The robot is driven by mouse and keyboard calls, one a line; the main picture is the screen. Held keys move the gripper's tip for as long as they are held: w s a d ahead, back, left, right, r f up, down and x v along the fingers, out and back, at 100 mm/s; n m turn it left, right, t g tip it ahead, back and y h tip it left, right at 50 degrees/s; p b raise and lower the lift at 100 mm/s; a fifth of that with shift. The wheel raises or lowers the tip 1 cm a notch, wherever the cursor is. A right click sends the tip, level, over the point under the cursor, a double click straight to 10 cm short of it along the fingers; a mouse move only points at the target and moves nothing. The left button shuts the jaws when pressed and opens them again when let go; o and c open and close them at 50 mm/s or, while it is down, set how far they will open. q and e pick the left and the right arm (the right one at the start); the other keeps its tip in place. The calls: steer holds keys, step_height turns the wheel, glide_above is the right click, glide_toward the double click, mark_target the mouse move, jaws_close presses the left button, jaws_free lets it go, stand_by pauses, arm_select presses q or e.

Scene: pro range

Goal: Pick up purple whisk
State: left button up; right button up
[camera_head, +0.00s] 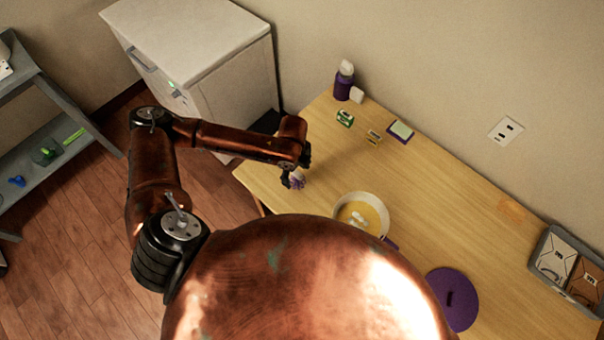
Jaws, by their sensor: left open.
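My left gripper (290,181) is at the left edge of the wooden table (440,200), pointing down. It is open. A small purple and whitish thing (298,181) shows right at its fingers. It may be the purple whisk, but it is too small and too covered to be sure. I cannot tell whether the fingers touch it. My right gripper is not in view.
A pan (341,203) with yellow and white contents stands right of my gripper. A purple lid (462,283), a purple bottle (342,88), small boxes (401,130) and a grey tray (547,244) are on the table. The table's middle is clear.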

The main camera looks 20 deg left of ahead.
mark_target(297, 179)
arm_select(q)
steer(key=shift+w+a, duration=0.15)
steer(key=shift+a, duration=0.35)
steer(key=shift+f, duration=0.3)
steer(key=shift+d+f, duration=0.1)
steer(key=shift+f, duration=0.75)
steer(key=f, duration=0.4)
steer(key=shift+w+d+f+b, duration=0.2)
steer(key=shift+w+d+b, duration=0.05)
steer(key=shift+w+b, duration=0.1)
steer(key=shift+f, duration=0.4)
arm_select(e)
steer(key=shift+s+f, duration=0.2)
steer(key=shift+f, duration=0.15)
arm_select(q)
steer(key=shift+c, duration=0.7)
steer(key=c, duration=1.1)
steer(key=shift+o, duration=0.2)
